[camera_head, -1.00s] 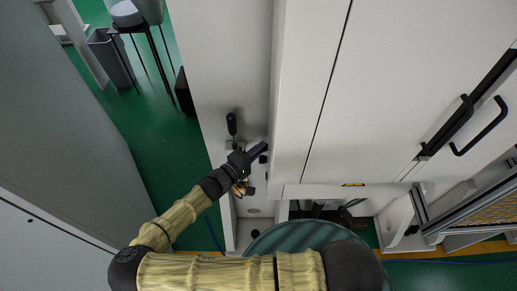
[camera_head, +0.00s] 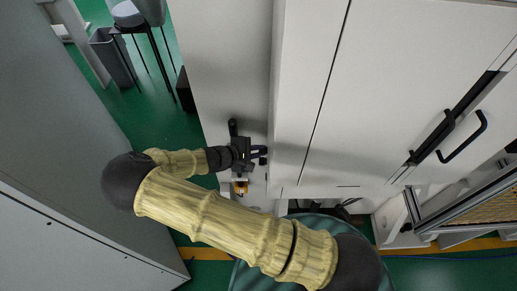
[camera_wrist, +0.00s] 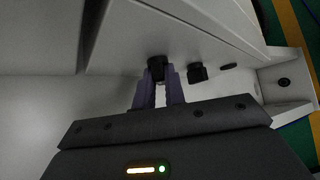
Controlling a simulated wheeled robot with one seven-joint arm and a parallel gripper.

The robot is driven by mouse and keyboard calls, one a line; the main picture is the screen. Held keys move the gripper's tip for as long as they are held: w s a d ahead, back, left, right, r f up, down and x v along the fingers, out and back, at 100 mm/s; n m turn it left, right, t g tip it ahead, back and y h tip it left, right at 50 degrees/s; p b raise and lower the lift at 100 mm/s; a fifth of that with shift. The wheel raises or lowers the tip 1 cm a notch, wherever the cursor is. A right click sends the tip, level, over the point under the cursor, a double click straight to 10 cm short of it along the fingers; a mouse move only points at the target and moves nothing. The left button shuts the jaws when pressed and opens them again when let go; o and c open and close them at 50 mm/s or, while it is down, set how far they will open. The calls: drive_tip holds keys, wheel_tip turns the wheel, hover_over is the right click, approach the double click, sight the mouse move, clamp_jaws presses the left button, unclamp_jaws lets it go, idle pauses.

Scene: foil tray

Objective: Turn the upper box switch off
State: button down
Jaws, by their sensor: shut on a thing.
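In the wrist view, two black knob switches stick out of the white box face: one knob (camera_wrist: 157,65) lies between my fingertips and the other (camera_wrist: 197,72) stands just to its right, free. My gripper (camera_wrist: 160,85) is shut on the first knob, its purple-grey fingers on either side of it. I take this knob as the upper box switch, though the frames do not make that certain. In the head view my gripper (camera_head: 257,153) points right at the side of the white box (camera_head: 283,120). The knob's turned position cannot be read.
A black handle (camera_head: 232,127) stands close to my wrist. White cabinet doors with black handles (camera_head: 462,135) fill the right. A small dark oval (camera_wrist: 229,66) lies beyond the free knob. Green floor (camera_head: 150,130), a bin (camera_head: 112,55) and a chair (camera_head: 135,15) are at upper left.

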drive_tip(key=shift+w+r+n+g+p, duration=0.15)
drive_tip(key=shift+n+g+p, duration=0.15)
drive_tip(key=shift+n+g, duration=0.5)
drive_tip(key=shift+g, duration=0.3)
drive_tip(key=c, duration=1.6)
unclamp_jaws()
drive_tip(key=shift+o, duration=0.7)
drive_tip(key=shift+w, duration=0.15)
drive_tip(key=b+v, duration=0.6)
drive_tip(key=v, duration=1.1)
drive_tip(key=shift+r, duration=0.15)
